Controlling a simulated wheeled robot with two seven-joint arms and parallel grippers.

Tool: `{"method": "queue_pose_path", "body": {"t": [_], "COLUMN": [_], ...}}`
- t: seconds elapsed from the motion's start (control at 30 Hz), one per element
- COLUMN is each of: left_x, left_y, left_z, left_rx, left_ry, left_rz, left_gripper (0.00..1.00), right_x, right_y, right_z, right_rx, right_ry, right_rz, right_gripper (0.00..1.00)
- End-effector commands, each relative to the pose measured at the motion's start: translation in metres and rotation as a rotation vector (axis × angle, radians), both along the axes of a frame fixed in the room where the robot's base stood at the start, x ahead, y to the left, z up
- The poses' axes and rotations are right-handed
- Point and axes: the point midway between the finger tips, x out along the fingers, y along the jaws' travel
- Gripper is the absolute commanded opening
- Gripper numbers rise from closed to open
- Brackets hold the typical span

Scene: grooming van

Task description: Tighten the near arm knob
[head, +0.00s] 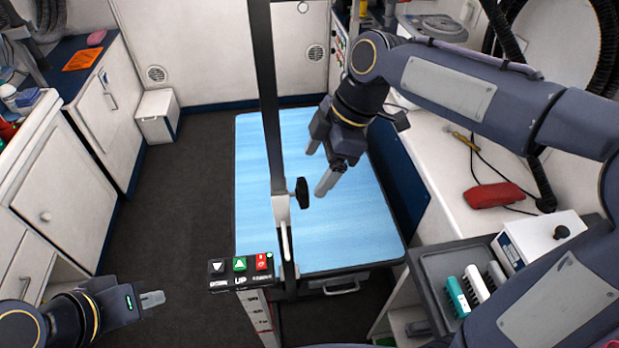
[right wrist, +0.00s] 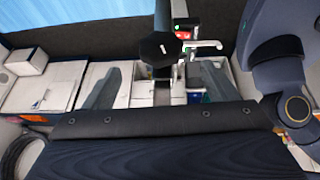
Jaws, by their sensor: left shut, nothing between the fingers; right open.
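The near arm knob (head: 302,193) is black and sits on a clamp on the upright dark post (head: 272,110) at the near end of the blue grooming table (head: 300,235). In the right wrist view the knob (right wrist: 158,48) shows face-on, roughly centred across the gap between the fingertips and a little beyond them. My right gripper (head: 319,172) is open and empty, just right of the knob in the head view, with no visible contact. It also shows in the right wrist view (right wrist: 160,72). My left gripper (head: 152,299) is shut and empty at the lower left, away from the table.
A control box (head: 240,268) with black, green and red buttons stands by the post's foot. Cabinets (head: 75,185) line the left; the floor between is clear.

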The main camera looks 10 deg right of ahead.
Motion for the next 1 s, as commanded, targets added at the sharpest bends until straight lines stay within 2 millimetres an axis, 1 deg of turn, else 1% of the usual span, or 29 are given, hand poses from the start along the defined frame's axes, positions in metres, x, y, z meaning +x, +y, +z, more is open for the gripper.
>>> {"method": "queue_pose_path", "body": {"t": [0.17, 0.3, 0.43, 0.6, 0.83, 0.87, 1.0], "left_x": [0.000, 0.000, 0.000, 0.000, 0.000, 0.000, 0.000], "left_y": [0.000, 0.000, 0.000, 0.000, 0.000, 0.000, 0.000], "left_z": [0.002, 0.004, 0.005, 0.005, 0.005, 0.005, 0.005], "left_rx": [0.000, 0.000, 0.000, 0.000, 0.000, 0.000, 0.000], "left_ry": [0.000, 0.000, 0.000, 0.000, 0.000, 0.000, 0.000], "left_rz": [0.000, 0.000, 0.000, 0.000, 0.000, 0.000, 0.000], "left_gripper": [0.00, 0.00, 0.00, 0.00, 0.00, 0.00, 0.00], "right_x": [0.000, 0.001, 0.002, 0.002, 0.002, 0.002, 0.002], "right_y": [0.009, 0.018, 0.024, 0.028, 0.028, 0.028, 0.028], "right_z": [-0.022, -0.043, -0.059, -0.068, -0.069, -0.069, -0.069], "right_rx": [-0.002, -0.002, -0.002, -0.001, -0.001, -0.001, -0.001], "right_ry": [0.005, 0.005, 0.002, 0.001, 0.000, 0.000, 0.000], "right_rz": [0.004, 0.002, 0.000, -0.002, -0.003, -0.003, -0.003], "right_gripper": [0.80, 0.80, 0.80, 0.80, 0.80, 0.79, 0.60]}}
